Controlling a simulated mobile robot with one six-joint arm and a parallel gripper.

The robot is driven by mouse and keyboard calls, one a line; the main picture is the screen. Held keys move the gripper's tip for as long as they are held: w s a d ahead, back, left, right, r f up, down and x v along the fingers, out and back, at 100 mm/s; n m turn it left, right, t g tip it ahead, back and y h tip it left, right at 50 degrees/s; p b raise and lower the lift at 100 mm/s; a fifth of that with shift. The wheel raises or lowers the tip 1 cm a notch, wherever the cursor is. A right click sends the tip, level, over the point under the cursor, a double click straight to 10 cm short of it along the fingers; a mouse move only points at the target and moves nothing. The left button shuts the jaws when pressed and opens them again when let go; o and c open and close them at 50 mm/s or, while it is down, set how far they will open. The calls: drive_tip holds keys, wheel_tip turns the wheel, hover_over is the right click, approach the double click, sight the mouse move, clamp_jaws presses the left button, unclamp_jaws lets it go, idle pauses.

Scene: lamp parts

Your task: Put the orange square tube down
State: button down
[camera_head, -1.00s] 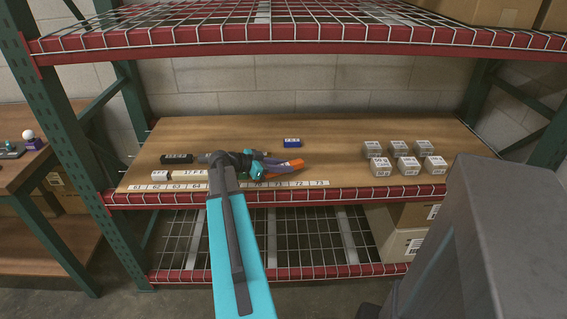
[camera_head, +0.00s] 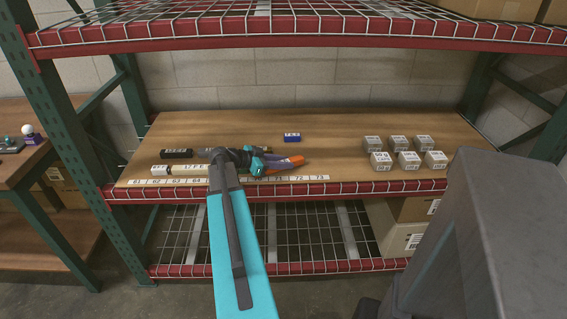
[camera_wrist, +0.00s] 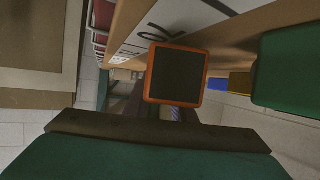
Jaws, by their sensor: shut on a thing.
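The orange square tube (camera_head: 297,160) is at my gripper (camera_head: 285,163), over the front part of the wooden shelf, above the number strip (camera_head: 308,178). In the wrist view the orange square tube (camera_wrist: 172,102) shows end-on as an orange square rim around a dark inside. My gripper is shut on the tube. Whether the tube touches the shelf board cannot be told, and my gripper and arm hide part of it.
A blue block (camera_head: 292,137) lies behind the tube. A black bar (camera_head: 176,153) and a white bar (camera_head: 192,168) lie to the left. Several grey boxes (camera_head: 397,143) stand to the right. A red front beam (camera_head: 330,191) edges the shelf. The board between the tube and boxes is clear.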

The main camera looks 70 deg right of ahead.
drive_tip(key=shift+f+b, duration=0.3)
drive_tip(key=c, duration=1.4)
unclamp_jaws()
drive_tip(key=v, duration=1.3)
drive_tip(key=shift+w+a+r+b, duration=0.2)
drive_tip(key=shift+w+a+b, duration=0.05)
drive_tip(key=shift+b, duration=0.15)
drive_tip(key=shift+s, duration=0.15)
